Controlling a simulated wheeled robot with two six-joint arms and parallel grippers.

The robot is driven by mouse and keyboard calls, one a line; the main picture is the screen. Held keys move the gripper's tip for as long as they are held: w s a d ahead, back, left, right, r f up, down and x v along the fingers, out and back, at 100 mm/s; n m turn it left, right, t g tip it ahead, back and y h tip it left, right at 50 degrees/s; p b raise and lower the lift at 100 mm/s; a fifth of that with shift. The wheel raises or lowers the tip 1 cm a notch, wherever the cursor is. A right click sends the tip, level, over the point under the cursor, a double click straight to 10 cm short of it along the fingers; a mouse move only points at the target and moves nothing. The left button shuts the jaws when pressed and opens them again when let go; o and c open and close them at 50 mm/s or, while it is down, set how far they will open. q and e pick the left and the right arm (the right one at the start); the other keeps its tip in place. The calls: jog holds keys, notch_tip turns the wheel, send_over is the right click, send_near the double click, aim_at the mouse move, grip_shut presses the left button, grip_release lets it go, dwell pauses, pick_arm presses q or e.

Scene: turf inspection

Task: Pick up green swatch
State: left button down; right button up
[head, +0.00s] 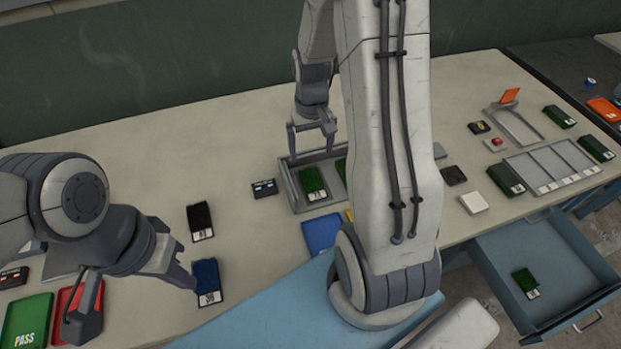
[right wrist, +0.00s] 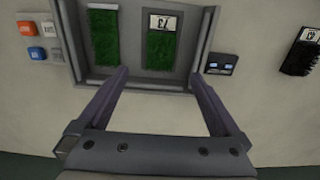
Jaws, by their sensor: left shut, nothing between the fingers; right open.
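A green swatch (head: 313,182) with a white label lies in a grey tray (head: 299,204) at mid-table; it also shows in the right wrist view (right wrist: 163,52), its label reading like 73. A second green swatch (head: 341,168) lies beside it, partly hidden by my right arm, and shows in the right wrist view (right wrist: 104,38). My right gripper (head: 313,148) is open and empty at the tray's far edge; its fingers (right wrist: 160,76) point toward the tray in the right wrist view. My left gripper (head: 188,280) is shut and empty near a blue swatch (head: 207,278).
Other green swatches lie on the right (head: 505,178) and in an open drawer (head: 525,282). A black swatch (head: 201,220) and a small dark device (head: 264,188) lie left of the tray. A green PASS tray (head: 27,322) is front left. The back left table is clear.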

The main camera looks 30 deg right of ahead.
send_over(312, 177)
jog(key=f, duration=0.4)
jog(key=shift+w+d+f, duration=0.1)
jog(key=shift+w+f, duration=0.05)
jog(key=shift+w, duration=0.1)
jog(key=shift+s+f+p, duration=0.2)
jog(key=shift+f+p, duration=0.6)
jog(key=shift+f, duration=1.8)
jog(key=c, duration=1.5)
jog(key=shift+r, duration=0.1)
